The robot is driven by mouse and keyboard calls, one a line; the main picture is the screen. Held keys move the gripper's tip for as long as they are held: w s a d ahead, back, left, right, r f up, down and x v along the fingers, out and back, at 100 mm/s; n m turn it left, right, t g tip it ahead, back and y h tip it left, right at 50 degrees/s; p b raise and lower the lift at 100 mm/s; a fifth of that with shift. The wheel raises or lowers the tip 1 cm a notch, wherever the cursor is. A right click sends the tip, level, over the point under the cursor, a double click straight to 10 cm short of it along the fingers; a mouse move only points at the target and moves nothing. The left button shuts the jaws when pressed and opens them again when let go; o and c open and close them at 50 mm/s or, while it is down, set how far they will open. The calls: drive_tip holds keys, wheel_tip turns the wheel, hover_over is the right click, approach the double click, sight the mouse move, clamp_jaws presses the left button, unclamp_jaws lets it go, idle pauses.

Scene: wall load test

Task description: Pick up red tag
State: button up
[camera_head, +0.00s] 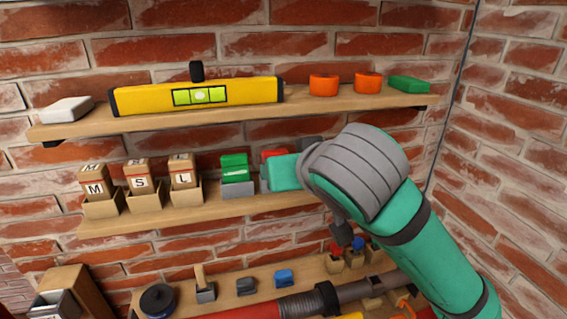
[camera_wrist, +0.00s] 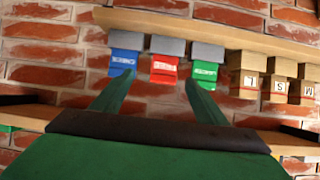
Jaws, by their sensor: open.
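The red tag (camera_wrist: 164,70) sits in a grey holder on the middle shelf, between a blue tag (camera_wrist: 123,62) and a green tag (camera_wrist: 204,76). In the wrist view, my gripper (camera_wrist: 158,79) is open, with one finger over the blue tag's side and the other over the green tag's side. The red tag shows in the gap between them; contact cannot be told. In the head view, only the top of the red tag (camera_head: 272,154) shows behind my teal gripper (camera_head: 283,172). The green tag (camera_head: 234,166) is clear to its left, and the blue tag is hidden.
Wooden boxes (camera_head: 145,190) marked M, S and L stand left on the same shelf. The upper shelf (camera_head: 300,103) holds a yellow level (camera_head: 150,97) and small orange and green pieces. A lower shelf (camera_head: 230,288) holds several small items. A brick side wall stands right.

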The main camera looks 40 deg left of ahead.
drive_tip(key=x, duration=0.9)
drive_tip(key=shift+s+a, duration=0.4)
drive_tip(key=shift+r, duration=0.1)
drive_tip(key=c, duration=1.1)
drive_tip(key=shift+c, duration=0.2)
